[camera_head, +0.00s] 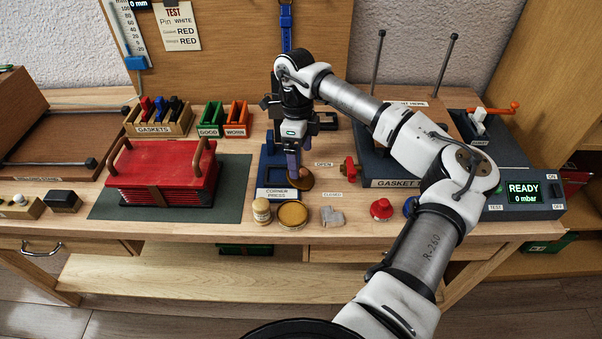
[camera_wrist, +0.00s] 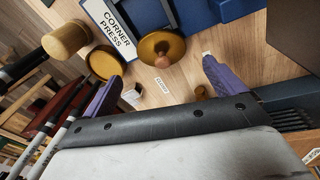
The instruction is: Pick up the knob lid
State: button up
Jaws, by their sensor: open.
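The knob lid (camera_wrist: 150,45) is a round brass-coloured disc with a small wooden knob. In the wrist view it lies ahead of and between my purple fingers, at the edge of the blue corner press. In the head view the lid (camera_head: 305,183) is partly hidden behind my finger. My gripper (camera_head: 294,165) points down over the lid. In the wrist view my gripper (camera_wrist: 163,85) is open, its fingers wide apart with nothing between them. The exact height gap to the knob is hard to tell.
The blue corner press (camera_head: 270,180) stands beside the lid. A red valve (camera_head: 348,170) is at the right. A red bellows (camera_head: 160,172) is at the left.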

aim_at(302, 169)
jog(key=shift+s+d+f+p, duration=0.15)
jog(key=shift+f+p, duration=0.5)
jog(key=shift+f, duration=0.7)
jog(key=shift+s+d+f+p, duration=0.1)
jog(key=shift+f+p, duration=0.55)
jog(key=shift+f, duration=0.7)
jog(key=c, duration=1)
